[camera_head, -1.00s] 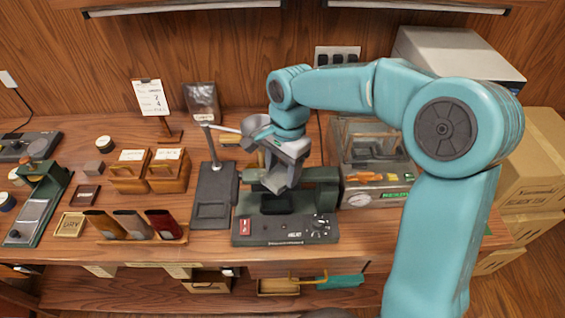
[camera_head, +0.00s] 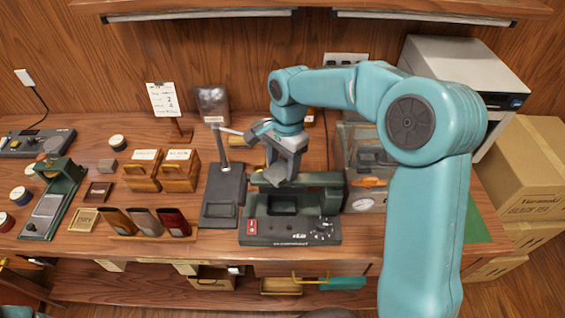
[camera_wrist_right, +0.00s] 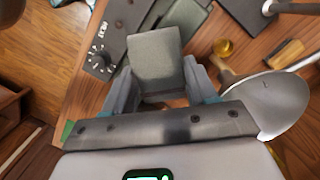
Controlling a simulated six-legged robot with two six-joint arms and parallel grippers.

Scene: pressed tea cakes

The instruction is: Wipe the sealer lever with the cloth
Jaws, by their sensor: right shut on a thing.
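The dark green sealer (camera_head: 289,231) stands at the bench front, with a red switch and a dial. Its raised green bar (camera_head: 322,180) at the back looks like the lever, partly hidden behind my gripper. My right gripper (camera_head: 276,177) is over the sealer's left rear part, fingers pointing down. I cannot tell whether the cloth touches the lever. The sealer's dial panel (camera_wrist_right: 101,60) shows there beside it. My left gripper is not in view.
A black stand (camera_head: 222,190) with a post is close left of the sealer. A glass-sided machine (camera_head: 365,199) stands right of the sealer. Wooden holders (camera_head: 178,172) are farther left.

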